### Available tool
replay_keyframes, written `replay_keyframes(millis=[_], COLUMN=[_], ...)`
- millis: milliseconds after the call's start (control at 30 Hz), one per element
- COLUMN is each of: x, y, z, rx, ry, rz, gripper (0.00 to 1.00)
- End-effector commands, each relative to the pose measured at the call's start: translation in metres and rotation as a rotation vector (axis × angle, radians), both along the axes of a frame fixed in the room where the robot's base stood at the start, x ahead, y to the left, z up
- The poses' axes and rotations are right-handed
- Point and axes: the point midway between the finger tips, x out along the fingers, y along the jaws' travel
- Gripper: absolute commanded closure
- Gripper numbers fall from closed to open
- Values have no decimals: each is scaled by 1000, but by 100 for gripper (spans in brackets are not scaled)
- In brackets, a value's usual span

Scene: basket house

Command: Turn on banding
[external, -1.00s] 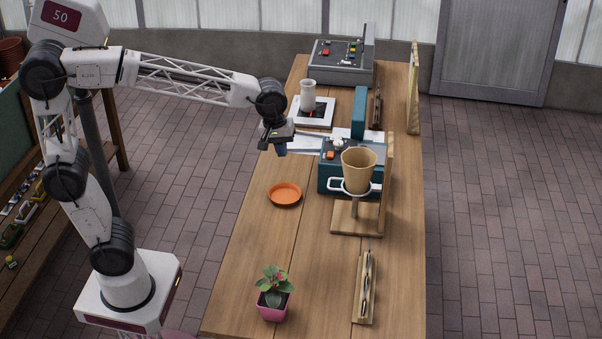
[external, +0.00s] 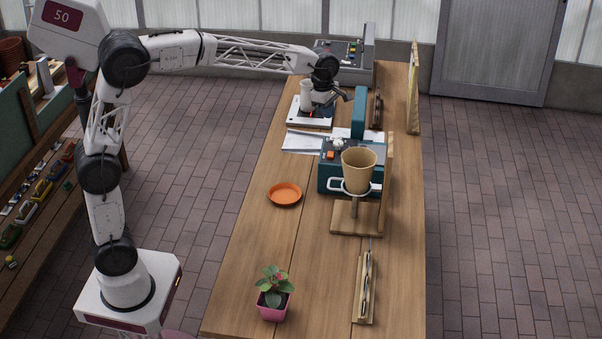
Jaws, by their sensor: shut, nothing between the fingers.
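No label reading "banding" is legible, so I cannot tell which device it names. A grey console (external: 365,72) with several coloured buttons stands at the far end of the table. A teal unit (external: 340,178) with an orange button (external: 330,155) and a pale knob (external: 338,143) stands mid-table. A pale vase (external: 305,97) stands by a white square unit (external: 298,116) with a dark top and a red mark. My gripper (external: 346,97) is shut and empty, above the table just right of the vase. It partly covers the vase and white unit; contact cannot be told.
A tan cup (external: 358,172) sits in a ring on a wooden stand (external: 345,222) in front of the teal unit. White papers (external: 302,141), an orange dish (external: 284,195), a potted plant (external: 274,296) and a wooden tool rack (external: 363,300) are on the table. The front middle is clear.

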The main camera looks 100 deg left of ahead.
Motion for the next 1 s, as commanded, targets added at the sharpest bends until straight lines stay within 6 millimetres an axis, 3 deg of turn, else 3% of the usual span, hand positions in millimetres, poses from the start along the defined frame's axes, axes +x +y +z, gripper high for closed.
replay_keyframes(millis=[200,400,600,1000], x=[10,13,14,14], y=[61,99,115,116], z=[-11,-19,-22,-23], rx=[-36,-59,-69,-70], ry=[2,4,5,5], rz=[228,376,440,446], gripper=[100,100,100,100])
